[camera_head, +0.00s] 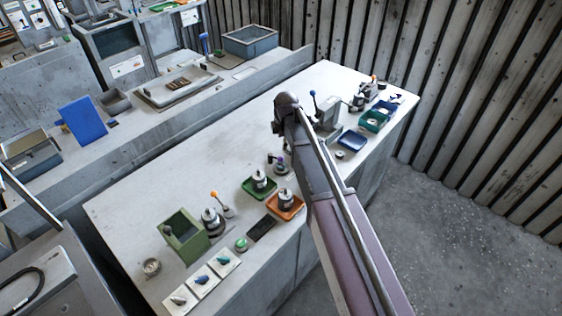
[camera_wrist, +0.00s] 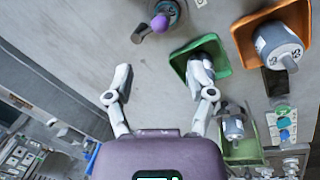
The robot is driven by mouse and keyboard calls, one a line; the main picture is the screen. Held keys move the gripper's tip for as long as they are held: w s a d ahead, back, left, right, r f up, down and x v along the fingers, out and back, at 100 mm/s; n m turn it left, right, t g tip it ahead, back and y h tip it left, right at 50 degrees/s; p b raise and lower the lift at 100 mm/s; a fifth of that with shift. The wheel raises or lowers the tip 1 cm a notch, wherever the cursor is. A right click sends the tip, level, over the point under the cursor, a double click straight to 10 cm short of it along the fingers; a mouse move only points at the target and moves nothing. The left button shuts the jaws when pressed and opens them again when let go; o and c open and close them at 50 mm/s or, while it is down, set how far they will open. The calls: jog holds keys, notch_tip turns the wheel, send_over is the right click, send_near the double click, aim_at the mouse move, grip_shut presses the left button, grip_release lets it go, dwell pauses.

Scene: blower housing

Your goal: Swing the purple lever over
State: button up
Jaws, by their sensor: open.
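The purple lever shows in the wrist view as a purple ball knob (camera_wrist: 159,23) on a short, tilted grey stem, next to a round base at the top edge. In the head view the purple lever (camera_head: 279,158) stands small on the white bench, just left of my arm, partly crowded by it. My gripper (camera_wrist: 160,75) is open and empty in the wrist view, its two fingers spread wide. The knob lies beyond the fingertips, apart from them. In the head view my arm's links hide the gripper, so its height over the bench cannot be told.
A green tray (camera_head: 247,193) and an orange tray (camera_head: 297,212), each with a grey cylinder, sit close by. An orange-knobbed lever (camera_head: 216,197), a green bin (camera_head: 172,238) and switch plates stand front left. A blue tray (camera_head: 352,142) lies right. The bench's back left is clear.

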aim_at(281, 157)
jog(key=shift+w+a+f+b, duration=0.1)
jog(key=shift+w+f+b, duration=0.25)
jog(key=shift+f+b, duration=1.55)
jog(key=shift+w+a+f+b, duration=0.15)
jog(key=shift+w+f+b, duration=0.25)
jog(key=shift+f+b, duration=1.45)
jog(key=shift+w+a+f+b, duration=0.1)
jog(key=shift+w+f+b, duration=0.25)
jog(key=shift+f+b, duration=1.55)
jog(key=shift+f, duration=0.15)
grip_shut()
